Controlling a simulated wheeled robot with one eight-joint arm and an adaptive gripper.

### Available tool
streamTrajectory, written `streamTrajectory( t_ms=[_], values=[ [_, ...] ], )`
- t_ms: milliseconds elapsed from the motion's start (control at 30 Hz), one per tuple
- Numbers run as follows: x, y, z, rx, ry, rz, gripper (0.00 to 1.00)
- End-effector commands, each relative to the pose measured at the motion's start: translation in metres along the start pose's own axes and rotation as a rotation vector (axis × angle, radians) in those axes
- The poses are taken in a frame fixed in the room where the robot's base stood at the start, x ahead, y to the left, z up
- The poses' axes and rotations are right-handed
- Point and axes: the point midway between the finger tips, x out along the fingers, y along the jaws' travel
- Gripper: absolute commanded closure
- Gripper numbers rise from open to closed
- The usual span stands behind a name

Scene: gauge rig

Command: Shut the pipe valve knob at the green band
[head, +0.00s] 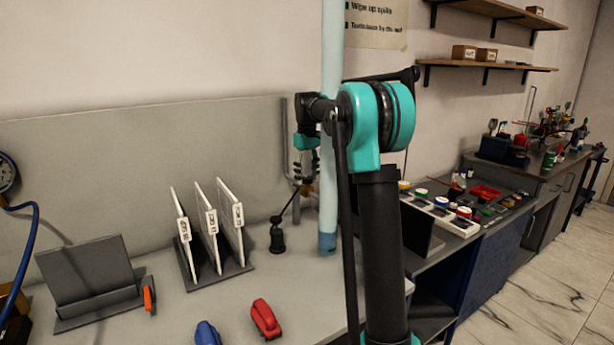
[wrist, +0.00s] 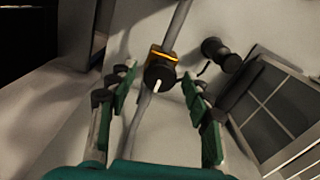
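The pipe valve shows in the wrist view as a round black knob (wrist: 159,76) with a white pointer mark, in front of an orange-yellow body (wrist: 160,55) on a grey pipe (wrist: 181,17). The mark points toward the bottom of the picture, slightly left. I cannot make out a green band. My gripper (wrist: 158,80) is open, its green-padded fingers on either side of the knob with gaps showing; I cannot tell the depth between them. In the head view my gripper (head: 305,172) is beside the grey pipe (head: 285,135), and the knob cannot be made out.
A rack with white panels (head: 211,228), a dark grey stand (head: 90,283), a black lever base (head: 277,240), a red object (head: 265,318) and a blue object (head: 207,334) are on the bench. A gauge (head: 6,174) with a blue hose is at far left.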

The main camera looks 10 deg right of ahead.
Motion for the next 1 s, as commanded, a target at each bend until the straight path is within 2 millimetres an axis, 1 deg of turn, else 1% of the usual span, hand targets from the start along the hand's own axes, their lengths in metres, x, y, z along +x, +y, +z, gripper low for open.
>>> streamTrajectory(
  t_ms=[33,333,667,867,1000],
  values=[
    [-0.0001,0.0,0.0,0.0,0.0,0.0,0.59],
    [-0.0002,0.0,0.0,0.0,0.0,0.0,0.97],
    [-0.0003,0.0,0.0,0.046,0.0,0.0,0.97],
    [-0.0003,0.0,0.0,0.16,0.0,0.0,0.97],
    [-0.0004,0.0001,0.0,0.279,0.0,0.0,0.97]
  ],
)
